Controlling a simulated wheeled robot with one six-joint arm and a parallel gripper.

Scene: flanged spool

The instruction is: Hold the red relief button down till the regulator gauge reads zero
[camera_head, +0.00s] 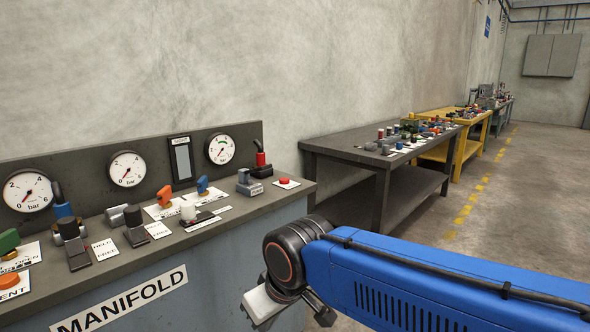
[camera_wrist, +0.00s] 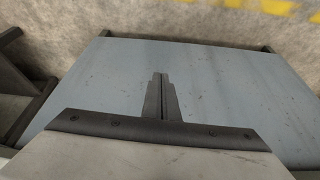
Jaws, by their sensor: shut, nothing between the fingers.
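A red button (camera_head: 285,181) sits on a small white plate at the right end of the manifold bench top. An orange button (camera_head: 9,281) is at the far left on a plate whose lettering ends in "ENT". My gripper (camera_wrist: 160,77) is shut and empty, apart from the buttons, over a plain blue-grey panel (camera_wrist: 225,85) in the wrist view.
The grey bench top (camera_head: 215,228) carries levers, knobs and orange and blue handles, with a black-and-red fitting (camera_head: 261,163) close to the red button. A dark table (camera_head: 340,143) and a yellow table (camera_head: 440,150) with small parts stand beyond. The floor at right is free.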

